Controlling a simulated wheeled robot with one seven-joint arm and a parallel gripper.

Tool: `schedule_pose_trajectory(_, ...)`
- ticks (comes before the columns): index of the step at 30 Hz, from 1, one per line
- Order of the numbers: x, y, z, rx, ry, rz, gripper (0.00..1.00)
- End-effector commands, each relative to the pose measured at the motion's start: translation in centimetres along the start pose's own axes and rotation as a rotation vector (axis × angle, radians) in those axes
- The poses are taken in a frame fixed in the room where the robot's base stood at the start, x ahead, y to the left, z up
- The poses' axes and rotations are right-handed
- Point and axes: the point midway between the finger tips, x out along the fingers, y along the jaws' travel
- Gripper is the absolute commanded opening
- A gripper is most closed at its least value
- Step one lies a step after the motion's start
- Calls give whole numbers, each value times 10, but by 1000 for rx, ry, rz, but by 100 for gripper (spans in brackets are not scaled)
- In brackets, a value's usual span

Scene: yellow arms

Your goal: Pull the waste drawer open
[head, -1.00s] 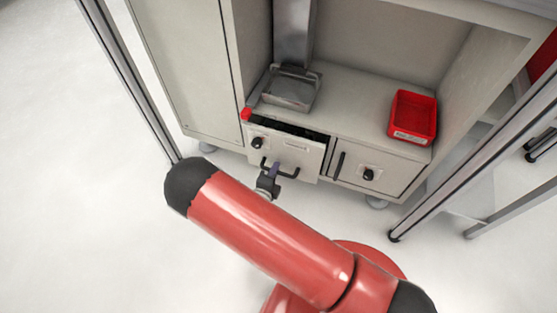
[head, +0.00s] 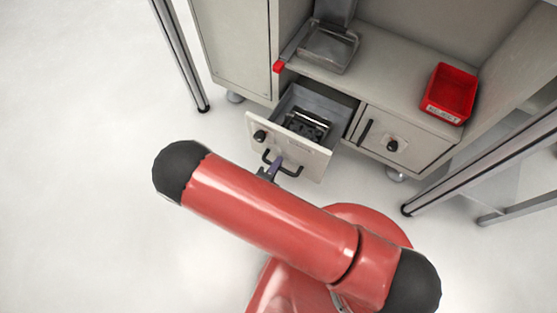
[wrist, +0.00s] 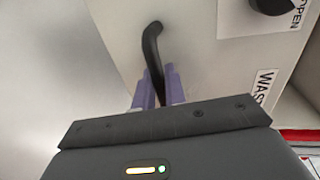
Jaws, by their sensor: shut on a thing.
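The waste drawer (head: 286,145) has a pale front with a black knob and a black bar handle (head: 291,171). It stands well out of the cabinet in the head view, and its grey inside shows with dark items in it. In the wrist view the drawer front (wrist: 205,60) carries a label, partly cut off. My gripper (wrist: 158,90) has purple fingers, shut on the black handle (wrist: 152,50). In the head view my gripper (head: 272,168) is small and partly hidden behind my red arm.
A closed door with a knob and handle (head: 392,140) is right of the drawer. A red bin (head: 450,92) and a metal tray (head: 328,47) sit on the shelf above. Metal posts (head: 183,55) stand at both sides. The floor at left is clear.

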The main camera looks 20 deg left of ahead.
Motion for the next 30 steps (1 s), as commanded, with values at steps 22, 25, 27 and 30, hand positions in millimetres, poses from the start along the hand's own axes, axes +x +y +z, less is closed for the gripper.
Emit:
schedule_pose_trajectory(22, -5, 0, 0, 0, -1, 1, 29)
schedule_pose_trajectory(25, -18, 0, 1, 0, -2, 1, 29)
schedule_pose_trajectory(27, -31, 1, 0, -1, -3, 3, 29)
schedule_pose_trajectory(30, -48, 1, 0, 0, -2, 2, 29)
